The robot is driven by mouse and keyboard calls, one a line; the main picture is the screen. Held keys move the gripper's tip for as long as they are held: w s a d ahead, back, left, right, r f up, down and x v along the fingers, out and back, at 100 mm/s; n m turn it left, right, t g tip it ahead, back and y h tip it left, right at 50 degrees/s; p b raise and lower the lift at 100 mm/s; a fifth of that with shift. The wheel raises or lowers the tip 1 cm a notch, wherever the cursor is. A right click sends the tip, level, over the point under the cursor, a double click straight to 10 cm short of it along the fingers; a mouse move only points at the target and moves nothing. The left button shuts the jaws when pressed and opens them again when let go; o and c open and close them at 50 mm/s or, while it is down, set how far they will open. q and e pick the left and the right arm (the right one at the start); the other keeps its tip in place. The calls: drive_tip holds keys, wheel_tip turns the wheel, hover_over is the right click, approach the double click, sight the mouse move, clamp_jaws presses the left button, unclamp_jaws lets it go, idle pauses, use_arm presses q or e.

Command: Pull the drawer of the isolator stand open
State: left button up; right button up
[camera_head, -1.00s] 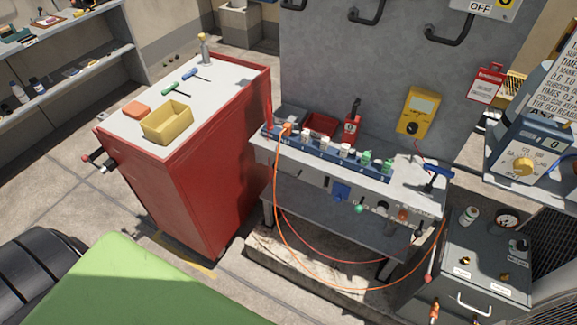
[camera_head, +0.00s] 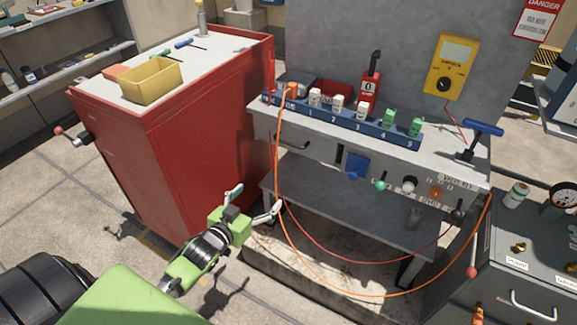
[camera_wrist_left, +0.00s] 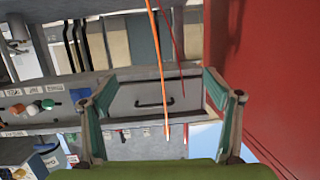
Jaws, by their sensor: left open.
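The isolator stand (camera_head: 440,152) is a grey bench with a numbered blue strip on top. Its drawer (camera_head: 308,153) is at the left end of the front, looks closed, and has a dark bar handle (camera_head: 291,146). In the left wrist view the drawer front (camera_wrist_left: 130,97) and its handle (camera_wrist_left: 155,103) appear between my open fingers, farther off. My left gripper (camera_head: 257,198) is open and empty, in front of and below the drawer, apart from the handle. An orange cable (camera_head: 280,180) hangs past the drawer, close to the gripper; it also crosses the left wrist view (camera_wrist_left: 159,60). My right gripper is out of view.
A red cabinet (camera_head: 215,140) with a yellow bin (camera_head: 151,82) on top stands close left of the stand. A red cable (camera_head: 340,255) loops below the drawer. A grey box (camera_head: 525,265) stands at the right. Open floor lies in front.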

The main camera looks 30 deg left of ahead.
sight(289, 144)
use_arm(q)
wheel_tip(289, 144, up, 10)
drive_tip(key=w+d+f+t+h+b, duration=0.1)
drive_tip(key=w+d+t+b, duration=0.1)
drive_tip(key=t+b, duration=0.15)
drive_tip(key=shift+m+g, duration=0.25)
drive_tip(key=shift+m, duration=0.05)
drive_tip(key=shift+w+d+r+b, duration=0.15)
drive_tip(key=shift+w+b, duration=0.15)
drive_tip(key=shift+w, duration=1.9)
drive_tip(key=shift+w+a+r+b, duration=0.1)
drive_tip(key=shift+w+b, duration=0.25)
drive_tip(key=shift+w, duration=1.9)
drive_tip(key=shift+w+d+r+b, duration=0.15)
drive_tip(key=shift+w+b, duration=0.15)
drive_tip(key=shift+w, duration=1.9)
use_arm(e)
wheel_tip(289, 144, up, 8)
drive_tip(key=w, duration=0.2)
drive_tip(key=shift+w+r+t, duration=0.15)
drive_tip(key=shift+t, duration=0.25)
